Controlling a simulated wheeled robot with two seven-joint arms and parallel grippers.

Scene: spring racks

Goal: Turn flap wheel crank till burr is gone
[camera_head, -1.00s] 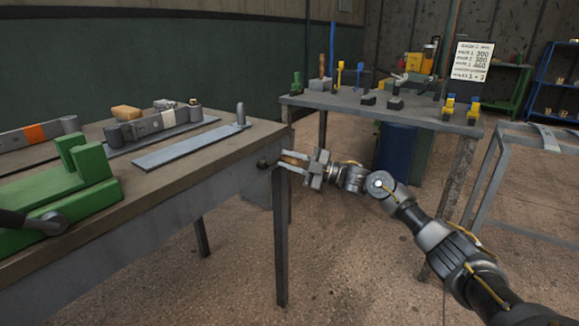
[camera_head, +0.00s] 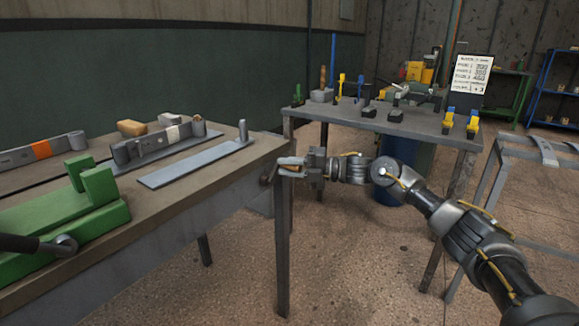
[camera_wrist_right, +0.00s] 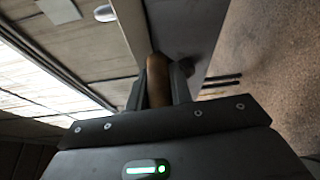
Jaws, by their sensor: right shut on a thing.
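The crank (camera_head: 267,174) sticks out from the end of the workbench, below its top edge. My right gripper (camera_head: 290,167) is level with it, at the corner of the bench. In the right wrist view the brown crank handle (camera_wrist_right: 157,82) lies between the two fingers, and the gripper is shut on it. A flat grey strip (camera_head: 190,165) with an upright pin at its end lies on the bench top above. I cannot make out the flap wheel or a burr. My left gripper is not in view.
The workbench (camera_head: 190,235) holds a green fixture (camera_head: 75,210) with a dark lever and several grey bars. A second table (camera_head: 425,127) with small clamps stands behind my right arm. A grey metal frame (camera_head: 535,165) stands at the right.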

